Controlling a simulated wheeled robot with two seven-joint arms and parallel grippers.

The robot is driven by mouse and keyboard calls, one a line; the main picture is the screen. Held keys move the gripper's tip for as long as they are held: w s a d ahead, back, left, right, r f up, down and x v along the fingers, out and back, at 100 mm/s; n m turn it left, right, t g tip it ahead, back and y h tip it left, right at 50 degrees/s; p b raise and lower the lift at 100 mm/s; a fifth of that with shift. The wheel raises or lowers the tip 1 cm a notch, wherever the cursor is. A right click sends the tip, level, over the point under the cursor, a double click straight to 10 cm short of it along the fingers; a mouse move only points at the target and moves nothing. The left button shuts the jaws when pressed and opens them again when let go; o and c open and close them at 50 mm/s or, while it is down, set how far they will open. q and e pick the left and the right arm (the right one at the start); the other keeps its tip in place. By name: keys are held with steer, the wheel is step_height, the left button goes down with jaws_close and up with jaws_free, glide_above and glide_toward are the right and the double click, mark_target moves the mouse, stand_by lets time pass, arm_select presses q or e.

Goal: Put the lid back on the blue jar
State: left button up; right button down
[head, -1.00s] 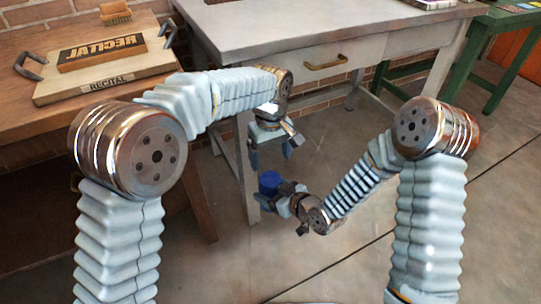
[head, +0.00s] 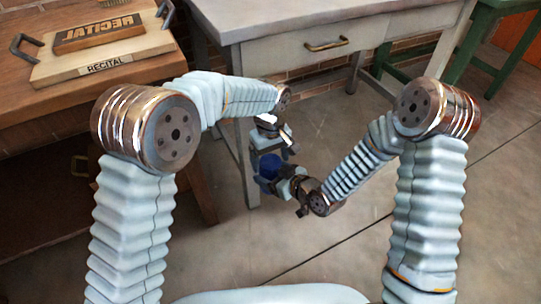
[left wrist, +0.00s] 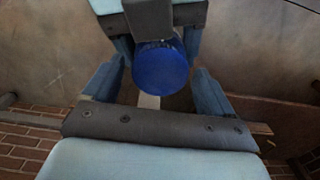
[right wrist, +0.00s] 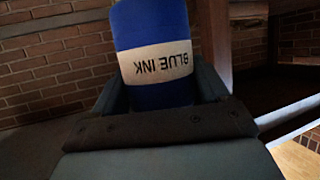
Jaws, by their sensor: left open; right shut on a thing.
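The blue jar (head: 267,172) is held in the air beside the grey table's leg. In the right wrist view the jar (right wrist: 155,50) has a white band reading "BLUE INK", upside down in the picture. My right gripper (head: 281,184) is shut on its side. My left gripper (head: 271,160) is open, close above the jar. In the left wrist view the jar's round, plain blue top (left wrist: 160,70) lies between the spread fingers, with gaps at both sides. I cannot tell whether this top is a separate lid. No loose lid shows.
A grey table (head: 290,22) with a drawer stands behind my grippers. A wooden bench (head: 130,72) at the left carries a board marked "RECITAL" (head: 100,66). A green table (head: 508,25) is at the far right. The floor at the right is open.

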arm_select(q)
steer(key=c, duration=1.1)
steer(key=m, duration=0.3)
steer(key=o, duration=1.2)
steer(key=shift+c, duration=0.2)
steer(key=shift+r, duration=2.3)
steer(key=shift+o, duration=1)
